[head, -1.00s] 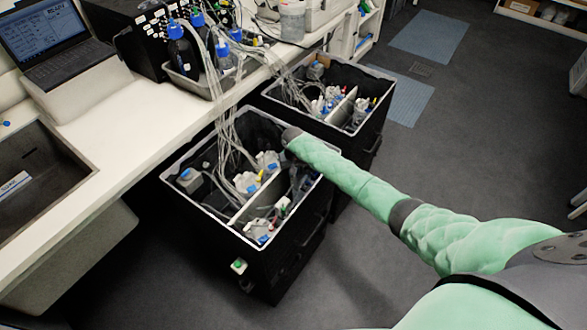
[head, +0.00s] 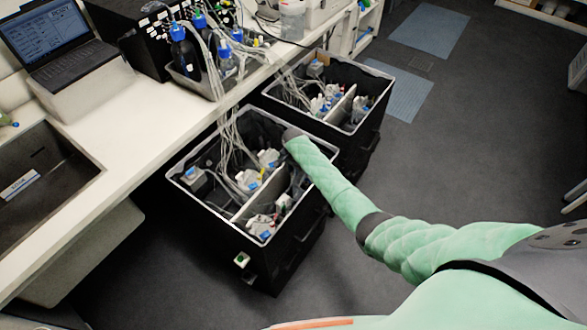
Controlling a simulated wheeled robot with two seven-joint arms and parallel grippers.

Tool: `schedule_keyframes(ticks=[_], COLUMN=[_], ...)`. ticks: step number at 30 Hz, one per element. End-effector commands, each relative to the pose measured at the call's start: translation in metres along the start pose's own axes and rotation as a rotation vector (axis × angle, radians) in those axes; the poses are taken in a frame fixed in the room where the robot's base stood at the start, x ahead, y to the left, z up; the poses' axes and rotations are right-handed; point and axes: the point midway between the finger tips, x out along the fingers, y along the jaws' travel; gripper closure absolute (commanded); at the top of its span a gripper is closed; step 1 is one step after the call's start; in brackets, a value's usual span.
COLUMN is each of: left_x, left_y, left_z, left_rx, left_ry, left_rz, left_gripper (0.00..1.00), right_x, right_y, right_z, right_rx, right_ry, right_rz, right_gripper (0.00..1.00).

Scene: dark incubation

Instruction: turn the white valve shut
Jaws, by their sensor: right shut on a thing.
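My right arm, in a green quilted sleeve, reaches in from the lower right over the nearer black box (head: 170,176). My right gripper (head: 296,186) is dark and hangs below the arm's grey end, inside the box's right compartment. It is hard to make out against the dark interior. It is shut on a small white piece, apparently the white valve (head: 284,200), at its tips. The valve's handle position is too small to tell. My left gripper is not in view.
The box holds tubing, bottles and a divider (head: 240,215). A second open box (head: 385,100) stands behind it. A white bench (head: 130,135) with a laptop (head: 62,40), blue-capped bottles and a sink runs along the left.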

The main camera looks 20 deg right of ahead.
Motion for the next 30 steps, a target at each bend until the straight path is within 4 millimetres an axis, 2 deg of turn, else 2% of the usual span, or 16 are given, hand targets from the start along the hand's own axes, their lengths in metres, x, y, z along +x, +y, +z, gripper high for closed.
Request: schedule_keyframes(ticks=[20, 21, 24, 30], left_x=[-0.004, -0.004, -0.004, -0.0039], left_y=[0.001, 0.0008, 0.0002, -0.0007], left_z=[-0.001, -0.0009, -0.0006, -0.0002], left_rx=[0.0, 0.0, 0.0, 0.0], left_ry=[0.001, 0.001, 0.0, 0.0], left_rz=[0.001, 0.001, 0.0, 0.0], left_gripper=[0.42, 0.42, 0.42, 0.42], right_x=[-0.0015, -0.0015, -0.0014, -0.0007], right_y=[-0.0008, -0.0008, -0.0007, -0.0005], right_z=[-0.0014, -0.0015, -0.0012, -0.0007], right_rx=[0.066, 0.066, 0.066, 0.065], right_ry=[0.003, 0.003, 0.002, 0.002], right_rz=[-0.002, -0.002, -0.002, -0.001], right_gripper=[1.0, 0.85, 0.66, 0.65])
